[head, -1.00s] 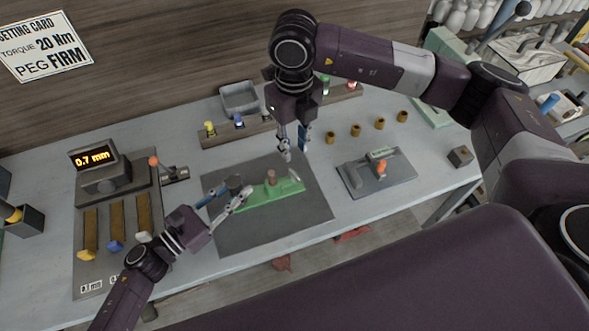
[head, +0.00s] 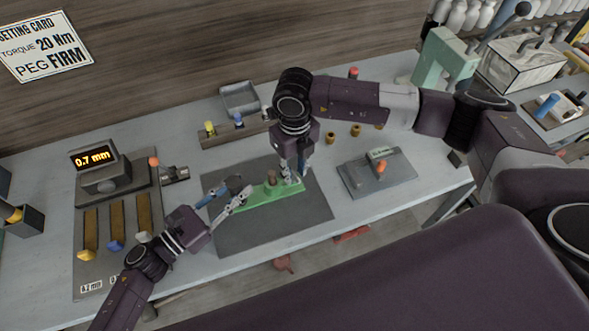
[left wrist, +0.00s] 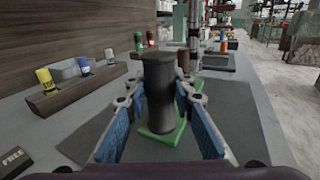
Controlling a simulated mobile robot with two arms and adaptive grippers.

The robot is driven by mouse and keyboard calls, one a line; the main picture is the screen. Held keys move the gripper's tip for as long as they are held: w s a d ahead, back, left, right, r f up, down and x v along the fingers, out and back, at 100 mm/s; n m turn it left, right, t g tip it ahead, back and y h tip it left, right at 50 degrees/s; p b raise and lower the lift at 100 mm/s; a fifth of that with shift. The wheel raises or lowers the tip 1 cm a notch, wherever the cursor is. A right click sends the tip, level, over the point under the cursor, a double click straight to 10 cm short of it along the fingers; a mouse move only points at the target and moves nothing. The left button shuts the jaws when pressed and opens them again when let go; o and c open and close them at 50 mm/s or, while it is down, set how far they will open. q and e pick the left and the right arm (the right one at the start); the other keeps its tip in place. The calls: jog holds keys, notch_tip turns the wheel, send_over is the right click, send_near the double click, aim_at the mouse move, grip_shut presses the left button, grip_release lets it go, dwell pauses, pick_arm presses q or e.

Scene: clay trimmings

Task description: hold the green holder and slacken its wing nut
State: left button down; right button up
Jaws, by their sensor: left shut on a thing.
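The green holder (head: 258,194) lies on the dark mat with a brown peg (head: 271,177) standing in its middle. My left gripper (head: 232,193) is shut at its left end, around a dark upright post. In the left wrist view this post (left wrist: 158,90) stands between the blue finger pads, above a green base (left wrist: 165,134). My right gripper (head: 294,179) points down at the holder's right end. Its fingers cover the small light part there, likely the wing nut. I cannot tell whether they grip it.
A grey plate with an orange-topped piece (head: 381,168) lies to the right. Brown cups (head: 356,130) stand behind it. A gauge reading 0.7 mm (head: 93,158) is at the left. A wooden rack with coloured pegs (head: 222,134) is at the back. The front of the mat is clear.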

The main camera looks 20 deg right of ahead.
grip_shut()
jog(key=shift+n, duration=0.3)
jog(key=n, duration=0.9)
jog(key=shift+w+n, duration=0.1)
jog(key=shift+n, duration=0.3)
jog(key=n, duration=0.5)
pick_arm(q)
jog(key=shift+f, duration=0.1)
pick_arm(e)
jog(key=n, duration=0.6)
jog(key=shift+n, duration=0.4)
jog(key=shift+o, duration=0.5)
grip_release()
